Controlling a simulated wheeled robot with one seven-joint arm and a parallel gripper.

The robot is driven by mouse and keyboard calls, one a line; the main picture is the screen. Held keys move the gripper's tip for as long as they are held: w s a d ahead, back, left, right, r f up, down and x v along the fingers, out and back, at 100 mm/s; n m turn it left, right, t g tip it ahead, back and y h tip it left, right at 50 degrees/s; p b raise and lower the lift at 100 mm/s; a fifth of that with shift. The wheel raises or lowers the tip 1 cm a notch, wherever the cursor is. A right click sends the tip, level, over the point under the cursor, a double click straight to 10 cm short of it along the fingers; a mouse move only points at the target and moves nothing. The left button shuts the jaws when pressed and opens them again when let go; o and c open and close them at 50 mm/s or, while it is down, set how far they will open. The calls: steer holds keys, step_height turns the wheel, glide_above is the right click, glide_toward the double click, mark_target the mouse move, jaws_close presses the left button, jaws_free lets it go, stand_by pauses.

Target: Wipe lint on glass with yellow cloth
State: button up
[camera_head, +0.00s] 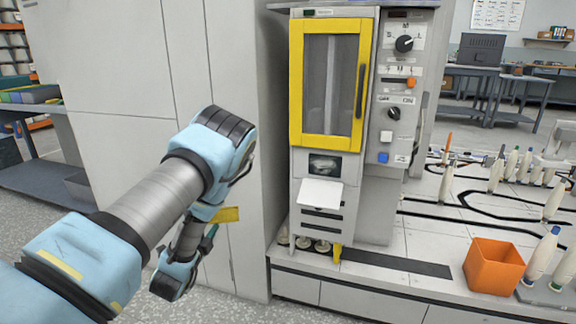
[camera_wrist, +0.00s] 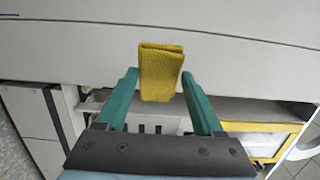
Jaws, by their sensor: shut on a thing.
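The yellow cloth (camera_head: 226,214) is folded and held at the end of my arm, left of the machine. It also shows in the wrist view (camera_wrist: 161,84), pinched between the two green fingers. My gripper (camera_wrist: 161,75) is shut on it. The glass (camera_head: 345,85) is a tall window in the yellow-framed door of the machine; the door looks closed. My gripper and the cloth are apart from the glass, lower and to its left. I cannot make out lint on the glass for certain. Part of the yellow frame (camera_wrist: 262,128) shows at the lower right of the wrist view.
A dark door handle (camera_head: 361,90) stands out at the right of the window. A control panel (camera_head: 397,100) with knobs and buttons is beside it. A tall grey cabinet (camera_head: 115,70) stands behind my arm. An orange bin (camera_head: 493,268) and several bobbins are on the bench at right.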

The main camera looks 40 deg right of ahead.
steer(key=s+d+r+m+g+h+p, duration=0.4)
steer(key=s+d+r+m+g+p, duration=0.3)
steer(key=s+d+r, duration=0.9)
steer(key=shift+n+g, duration=0.5)
steer(key=shift+g, duration=0.2)
steer(key=shift+w+d+f+b, duration=0.15)
steer(key=shift+w+d+f, duration=0.15)
steer(key=shift+w+d, duration=0.7)
steer(key=shift+w+d+f+b, duration=0.15)
steer(key=shift+w+d+f, duration=0.2)
steer(key=shift+w+d, duration=0.6)
steer(key=shift+w+d+f+b, duration=0.15)
steer(key=shift+w+d+f, duration=0.3)
steer(key=shift+d, duration=0.9)
steer(key=shift+w+d+r+b, duration=0.15)
steer(key=shift+w+d+b, duration=0.4)
steer(key=shift+d, duration=0.25)
